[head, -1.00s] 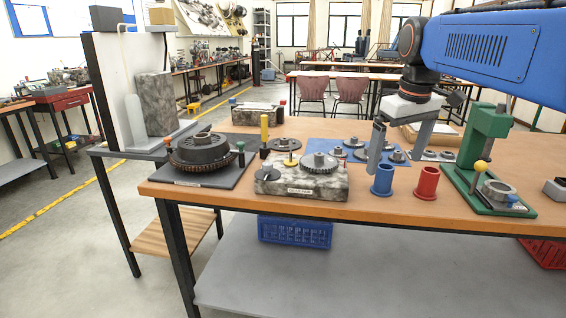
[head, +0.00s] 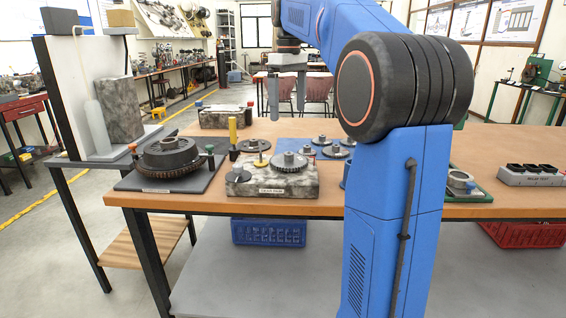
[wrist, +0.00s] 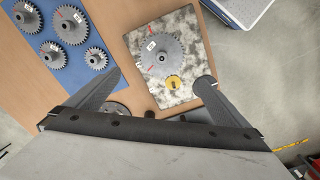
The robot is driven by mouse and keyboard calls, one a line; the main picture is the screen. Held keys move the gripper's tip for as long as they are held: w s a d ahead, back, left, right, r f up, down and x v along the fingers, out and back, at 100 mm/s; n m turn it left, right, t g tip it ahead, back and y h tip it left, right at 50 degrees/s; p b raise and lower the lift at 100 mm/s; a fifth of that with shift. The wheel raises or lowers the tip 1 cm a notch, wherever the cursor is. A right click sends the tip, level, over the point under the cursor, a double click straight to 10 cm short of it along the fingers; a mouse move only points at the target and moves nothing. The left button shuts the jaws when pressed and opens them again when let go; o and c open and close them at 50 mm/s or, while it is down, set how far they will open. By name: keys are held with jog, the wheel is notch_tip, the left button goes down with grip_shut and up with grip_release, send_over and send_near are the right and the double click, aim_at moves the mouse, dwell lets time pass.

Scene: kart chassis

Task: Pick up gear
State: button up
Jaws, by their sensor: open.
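A grey gear (head: 289,161) lies on a mottled stone block (head: 270,185) on the bench. In the wrist view the same gear (wrist: 160,57) sits on the block, with a small yellow piece (wrist: 173,83) beside it. Several more grey gears (wrist: 69,25) lie on a blue mat (wrist: 92,76) left of the block in the wrist view. My gripper (head: 287,100) is open and empty, raised above the bench around the block. In the wrist view its fingers (wrist: 159,80) spread on either side of the block's near part, apart from the gear.
A large dark geared hub (head: 168,158) stands on a grey plate at the left, beside a white upright panel (head: 82,90). A yellow post (head: 232,130) stands behind the block. A grey tray with black slots (head: 530,175) sits at the right. My arm hides part of the bench.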

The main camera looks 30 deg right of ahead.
send_over(289, 153)
jog(key=f, duration=1)
jog(key=shift+w+d, duration=0.15)
jog(key=shift+w, duration=0.25)
jog(key=shift+s+f, duration=0.15)
jog(key=shift+f, duration=1.15)
jog(key=shift+s+f, duration=0.1)
jog(key=shift+f, duration=1.2)
jog(key=c, duration=1.8)
jog(key=shift+r, duration=0.15)
